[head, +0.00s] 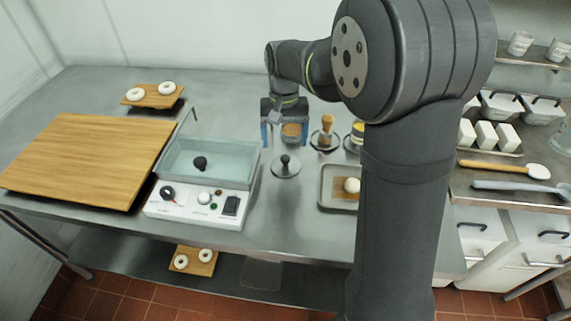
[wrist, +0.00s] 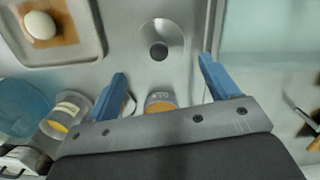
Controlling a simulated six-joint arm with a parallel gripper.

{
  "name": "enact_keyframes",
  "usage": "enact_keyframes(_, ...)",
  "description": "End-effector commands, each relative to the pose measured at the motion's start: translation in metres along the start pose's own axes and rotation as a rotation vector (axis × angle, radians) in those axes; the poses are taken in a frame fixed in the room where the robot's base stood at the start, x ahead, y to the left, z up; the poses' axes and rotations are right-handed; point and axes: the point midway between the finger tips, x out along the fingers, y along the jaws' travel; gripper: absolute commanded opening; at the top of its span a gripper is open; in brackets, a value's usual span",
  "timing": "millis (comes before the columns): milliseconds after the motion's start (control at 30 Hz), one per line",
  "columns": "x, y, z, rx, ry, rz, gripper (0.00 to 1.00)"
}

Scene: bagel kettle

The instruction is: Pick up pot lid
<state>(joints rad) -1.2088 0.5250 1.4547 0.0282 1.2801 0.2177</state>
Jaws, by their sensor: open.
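The pot lid (head: 284,171) is a small round grey metal disc with a black knob, lying flat on the steel counter between the kettle unit and a tray. In the wrist view the lid (wrist: 176,38) is at the top middle, beyond the fingertips and roughly centred between them. My gripper (head: 284,138) hangs above the counter behind the lid, its blue fingers spread wide. In the wrist view my gripper (wrist: 163,70) is open and nothing is between the fingertips. The lid is not touched.
The white-fronted kettle unit (head: 190,205) with a clear basin stands left of the lid. A metal tray (head: 328,203) with a white ball is to the right. A brown-topped cup (head: 292,131) and brush (head: 327,128) stand behind. A wooden board (head: 85,160) lies far left.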

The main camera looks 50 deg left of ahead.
Motion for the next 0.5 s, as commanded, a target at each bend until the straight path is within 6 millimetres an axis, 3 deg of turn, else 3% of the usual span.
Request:
enact_keyframes(100,0.016,0.0,0.0,0.0,-0.002,0.0,0.8)
enact_keyframes(267,0.025,0.0,0.0,0.0,0.0,0.0,0.8)
enact_keyframes(500,0.059,0.002,0.001,-0.001,-0.003,0.0,0.8)
